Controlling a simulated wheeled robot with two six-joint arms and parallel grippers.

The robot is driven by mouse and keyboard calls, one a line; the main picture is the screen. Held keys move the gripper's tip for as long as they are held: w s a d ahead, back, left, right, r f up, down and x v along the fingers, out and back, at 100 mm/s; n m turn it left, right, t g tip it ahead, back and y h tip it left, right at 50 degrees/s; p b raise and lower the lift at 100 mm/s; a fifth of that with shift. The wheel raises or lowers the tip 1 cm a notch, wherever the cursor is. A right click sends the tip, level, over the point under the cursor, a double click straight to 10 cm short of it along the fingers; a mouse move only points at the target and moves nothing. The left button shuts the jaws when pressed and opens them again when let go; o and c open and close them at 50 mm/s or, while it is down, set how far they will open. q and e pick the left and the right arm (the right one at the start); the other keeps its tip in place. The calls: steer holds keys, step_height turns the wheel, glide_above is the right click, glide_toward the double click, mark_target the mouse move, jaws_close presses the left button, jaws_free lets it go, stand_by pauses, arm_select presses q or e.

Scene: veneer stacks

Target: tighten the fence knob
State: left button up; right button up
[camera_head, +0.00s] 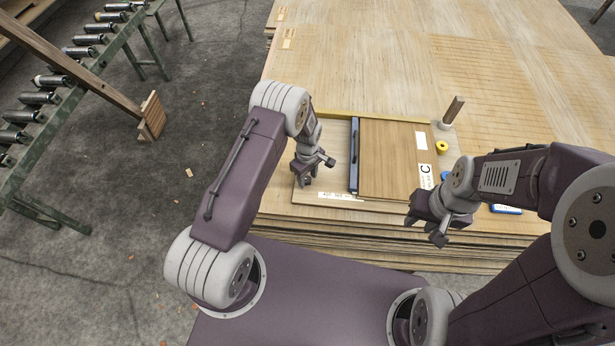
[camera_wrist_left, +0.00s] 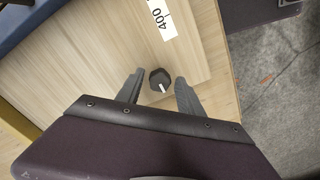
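The fence knob shows in the left wrist view as a small dark lobed knob (camera_wrist_left: 159,77) with a pale pin, on a light wood board. My left gripper (camera_wrist_left: 159,84) is open, with one finger on each side of the knob and gaps visible; whether the fingers are at its height I cannot tell. In the head view my left gripper (camera_head: 313,176) hangs over the left part of the board and hides most of the knob. The dark blue fence bar (camera_head: 354,155) lies to its right. My right gripper (camera_head: 427,222) is open and empty near the stack's front edge.
A brown veneer sheet marked C (camera_head: 390,155) lies right of the fence. A yellow tape roll (camera_head: 442,147) and an upright wooden-handled tool (camera_head: 453,110) stand beyond it. A scale label (camera_head: 338,196) is on the board's front edge. A roller conveyor (camera_head: 75,75) stands left.

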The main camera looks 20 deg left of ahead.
arm_select(q)
jaws_close()
